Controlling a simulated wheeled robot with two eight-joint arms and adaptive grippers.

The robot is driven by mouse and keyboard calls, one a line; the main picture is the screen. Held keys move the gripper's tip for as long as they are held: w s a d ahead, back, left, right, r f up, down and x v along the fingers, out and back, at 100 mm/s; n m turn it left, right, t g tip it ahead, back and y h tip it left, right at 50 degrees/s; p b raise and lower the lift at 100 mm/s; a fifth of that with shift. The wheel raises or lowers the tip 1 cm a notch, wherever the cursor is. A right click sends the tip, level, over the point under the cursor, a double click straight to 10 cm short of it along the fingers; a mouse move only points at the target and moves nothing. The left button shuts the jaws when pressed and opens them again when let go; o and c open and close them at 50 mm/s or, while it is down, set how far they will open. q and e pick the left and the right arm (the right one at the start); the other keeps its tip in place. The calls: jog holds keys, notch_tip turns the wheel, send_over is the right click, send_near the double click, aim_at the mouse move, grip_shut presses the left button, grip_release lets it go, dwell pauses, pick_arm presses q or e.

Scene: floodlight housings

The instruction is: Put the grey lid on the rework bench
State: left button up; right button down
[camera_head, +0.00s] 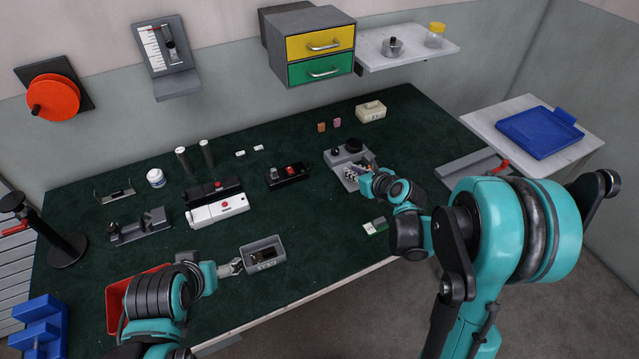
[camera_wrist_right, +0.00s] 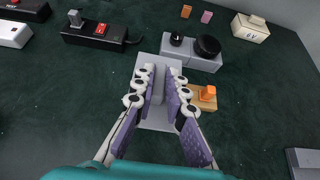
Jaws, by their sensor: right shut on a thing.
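A flat grey piece with a raised rib, which looks like the grey lid (camera_wrist_right: 158,123), lies between the purple finger pads in the right wrist view. My right gripper (camera_wrist_right: 166,88) is shut on its rib; in the head view the gripper (camera_head: 361,176) partly hides the piece. A grey block with black knobs (camera_head: 349,151) is just behind it. My left gripper (camera_head: 232,267) is at the left side of an open grey housing (camera_head: 278,245); I cannot tell if it grips the wall. A pale side bench (camera_head: 480,118) stands at the right, possibly the rework bench.
A blue tray (camera_head: 540,131) sits on the side bench. A grey plate with a red handle (camera_head: 480,168) lies in front of it. An orange block on a tan base (camera_wrist_right: 208,97) is right of my right gripper. A red bin (camera_head: 118,308) is at front left.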

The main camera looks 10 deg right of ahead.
jog(key=b, duration=0.2)
send_over(327, 192)
notch_tip(327, 192, down, 5)
jog(key=shift+d+r, duration=0.1)
jog(key=shift+d, duration=0.05)
jog(key=shift+w+f, duration=0.1)
jog(key=shift+f, duration=0.1)
notch_tip(327, 192, down, 4)
jog(key=shift+r+b, duration=0.1)
jog(key=shift+b, duration=0.85)
jog(key=shift+r, duration=0.1)
jog(key=shift+f, duration=0.25)
jog(key=c, duration=1.6)
grip_release()
jog(key=shift+o, duration=0.2)
